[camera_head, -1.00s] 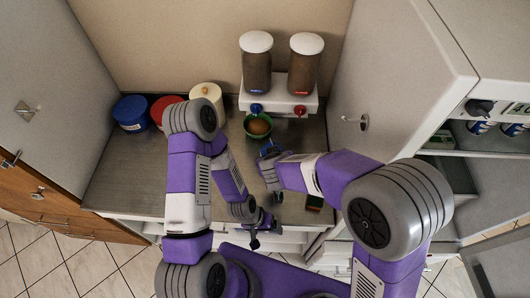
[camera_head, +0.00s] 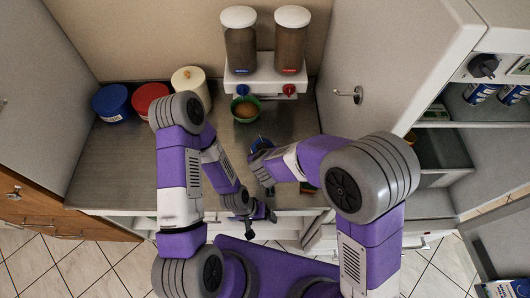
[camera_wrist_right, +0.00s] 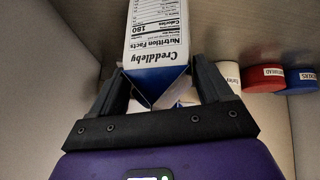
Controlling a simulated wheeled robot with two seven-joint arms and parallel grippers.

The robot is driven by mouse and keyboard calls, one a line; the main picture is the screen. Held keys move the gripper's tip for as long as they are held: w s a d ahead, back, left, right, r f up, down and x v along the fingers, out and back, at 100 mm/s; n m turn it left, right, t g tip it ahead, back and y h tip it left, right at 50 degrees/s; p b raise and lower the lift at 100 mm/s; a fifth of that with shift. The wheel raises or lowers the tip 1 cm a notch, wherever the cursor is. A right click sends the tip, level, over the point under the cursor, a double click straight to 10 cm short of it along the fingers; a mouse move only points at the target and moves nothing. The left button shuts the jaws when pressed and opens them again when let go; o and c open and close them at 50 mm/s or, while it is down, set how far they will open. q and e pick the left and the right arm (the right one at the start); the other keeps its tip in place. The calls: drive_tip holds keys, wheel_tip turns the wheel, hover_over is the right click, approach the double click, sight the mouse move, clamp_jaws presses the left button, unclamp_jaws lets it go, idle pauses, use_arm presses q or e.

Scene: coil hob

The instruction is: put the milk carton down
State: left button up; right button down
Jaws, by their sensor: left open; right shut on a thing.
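The milk carton (camera_wrist_right: 157,45), white and blue with a nutrition panel, sits between the fingers of my right gripper (camera_wrist_right: 160,82) in the right wrist view. The gripper is shut on it. In the head view my right gripper (camera_head: 262,165) is over the counter, and only a small blue part of the carton (camera_head: 260,143) shows past it. The carton's underside is hidden, so I cannot tell whether it touches the counter. My left gripper (camera_head: 261,223) is open and empty near the counter's front edge.
A green bowl (camera_head: 245,117) with brown contents stands under a two-jar dispenser (camera_head: 266,80). Blue (camera_head: 113,103), red (camera_head: 150,98) and cream (camera_head: 190,86) canisters stand at the back left. The left counter (camera_head: 110,170) is bare. A tall cabinet (camera_head: 385,60) bounds the right.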

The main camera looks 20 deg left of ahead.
unclamp_jaws()
drive_tip(key=p+v, duration=0.5)
drive_tip(key=v, duration=0.7)
drive_tip(key=w+d+f+m+g, duration=0.3)
drive_tip(key=d+f+m, duration=0.1)
drive_tip(key=d+f, duration=0.9)
drive_tip(key=s+d+f+m+g+y, duration=0.1)
drive_tip(key=s+d+f+m+g, duration=0.2)
drive_tip(key=s+f, duration=0.8)
drive_tip(key=d+m, duration=0.2)
drive_tip(key=d, duration=0.1)
drive_tip(key=shift+d+g+y, duration=0.2)
drive_tip(key=shift+g+y, duration=0.1)
drive_tip(key=shift+y, duration=0.1)
